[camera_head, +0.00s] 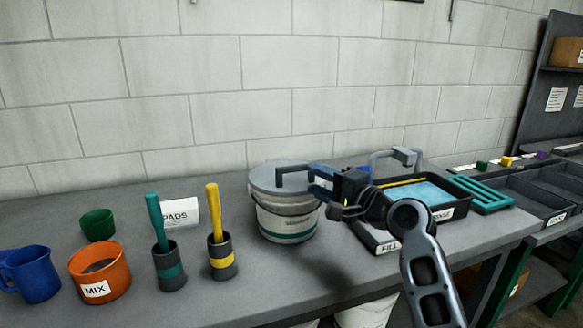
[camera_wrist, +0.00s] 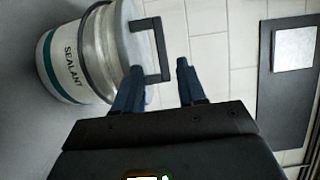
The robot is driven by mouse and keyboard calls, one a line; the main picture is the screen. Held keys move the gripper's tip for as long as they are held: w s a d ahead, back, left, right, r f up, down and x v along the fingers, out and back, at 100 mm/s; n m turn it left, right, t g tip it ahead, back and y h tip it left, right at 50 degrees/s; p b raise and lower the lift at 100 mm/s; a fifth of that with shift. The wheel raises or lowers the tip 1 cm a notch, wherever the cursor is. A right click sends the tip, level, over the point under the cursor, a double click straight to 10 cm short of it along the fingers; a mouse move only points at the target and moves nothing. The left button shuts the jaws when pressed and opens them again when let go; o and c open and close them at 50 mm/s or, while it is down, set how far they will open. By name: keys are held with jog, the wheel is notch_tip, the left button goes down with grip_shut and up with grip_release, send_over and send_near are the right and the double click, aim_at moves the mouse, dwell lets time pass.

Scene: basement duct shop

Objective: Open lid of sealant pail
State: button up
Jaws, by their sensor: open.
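The white sealant pail (camera_head: 288,222) with a teal band stands on the bench against the wall. Its grey lid (camera_head: 268,178) sits shut on top, with a dark bracket handle (camera_head: 291,170). In the wrist view the pail (camera_wrist: 68,62) appears sideways at the left, the lid (camera_wrist: 128,40) facing right and the handle (camera_wrist: 161,48) standing out from it. My gripper (camera_head: 314,181) is open at the right side of the lid. In the wrist view its fingertips (camera_wrist: 160,68) lie either side of the handle's near end; contact cannot be told.
A tray with blue contents (camera_head: 462,187) stands right of the pail, partly behind my arm. Left of the pail stand two dark holders with a yellow handle (camera_head: 214,210) and a teal handle (camera_head: 156,222), an orange MIX pot (camera_head: 117,271) and a blue mug (camera_head: 36,278). The wall is close behind.

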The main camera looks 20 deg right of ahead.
aim_at(298, 170)
jog(key=x, duration=0.8)
jog(key=shift+r+p, duration=0.15)
jog(key=shift+p, duration=0.25)
jog(key=shift+c, duration=0.2)
grip_shut()
